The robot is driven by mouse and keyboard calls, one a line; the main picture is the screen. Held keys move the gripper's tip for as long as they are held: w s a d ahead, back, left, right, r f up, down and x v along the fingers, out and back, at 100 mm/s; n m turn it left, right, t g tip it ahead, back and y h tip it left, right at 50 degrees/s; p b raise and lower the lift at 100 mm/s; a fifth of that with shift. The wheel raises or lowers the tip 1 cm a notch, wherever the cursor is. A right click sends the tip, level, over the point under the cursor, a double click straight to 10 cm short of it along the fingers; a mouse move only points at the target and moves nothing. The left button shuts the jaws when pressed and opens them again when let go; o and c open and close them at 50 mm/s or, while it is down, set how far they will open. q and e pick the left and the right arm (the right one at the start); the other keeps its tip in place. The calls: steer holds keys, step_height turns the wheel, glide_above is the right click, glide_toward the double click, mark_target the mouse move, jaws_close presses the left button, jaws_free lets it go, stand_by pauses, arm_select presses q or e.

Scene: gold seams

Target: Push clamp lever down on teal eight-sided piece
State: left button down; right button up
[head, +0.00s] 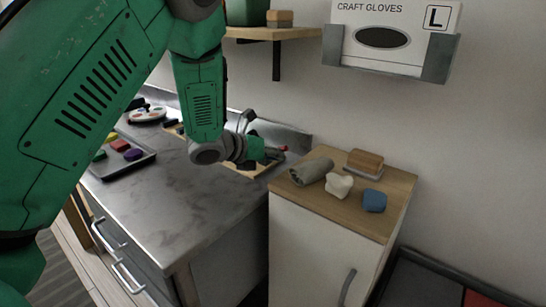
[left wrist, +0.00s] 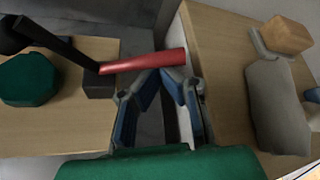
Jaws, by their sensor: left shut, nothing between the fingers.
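The teal eight-sided piece (left wrist: 30,80) lies on a wooden board (left wrist: 60,132) at the left of the left wrist view. A clamp's black arm (left wrist: 55,42) reaches over toward the piece from a dark block (left wrist: 99,86). Its red lever (left wrist: 145,61) points right, and its tip also shows in the head view (head: 284,148). My left gripper (left wrist: 161,76) is shut and empty, with its fingertips at the red lever; I cannot tell whether they touch. It also shows in the head view (head: 268,156), where it hides most of the clamp. My right gripper is not in view.
A tray (head: 128,161) of coloured pieces lies left. A glove box (head: 390,35) hangs above.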

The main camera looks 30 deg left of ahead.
arm_select(q)
steer(key=shift+d+r, duration=0.65)
steer(key=shift+d, duration=0.35)
steer(key=shift+r+n+p, duration=0.2)
steer(key=shift+n+p, duration=0.1)
steer(key=shift+p, duration=0.15)
steer(key=shift+a+r+h, duration=0.15)
steer(key=shift+a+h, duration=0.05)
steer(key=shift+h, duration=0.3)
steer(key=a+n, duration=0.1)
steer(key=a+n+h+p, duration=0.1)
steer(key=a, duration=0.1)
steer(key=shift+w+a+r+t+p, duration=0.1)
steer(key=shift+a+r+t+p, duration=0.1)
steer(key=shift+t+p, duration=0.1)
steer(key=shift+a+r+n+h, duration=0.1)
steer(key=shift+a+n+h, duration=0.15)
steer(key=shift+n+h, duration=0.15)
steer(key=shift+r+n+h, duration=0.2)
steer(key=shift+n+h, duration=0.1)
steer(key=shift+h, duration=0.1)
steer(key=shift+d+r+t+p, duration=0.3)
steer(key=shift+w+a+r+n+t+h, duration=0.1)
steer(key=shift+a+r+n+t+h, duration=0.25)
steer(key=shift+a+r+n, duration=0.35)
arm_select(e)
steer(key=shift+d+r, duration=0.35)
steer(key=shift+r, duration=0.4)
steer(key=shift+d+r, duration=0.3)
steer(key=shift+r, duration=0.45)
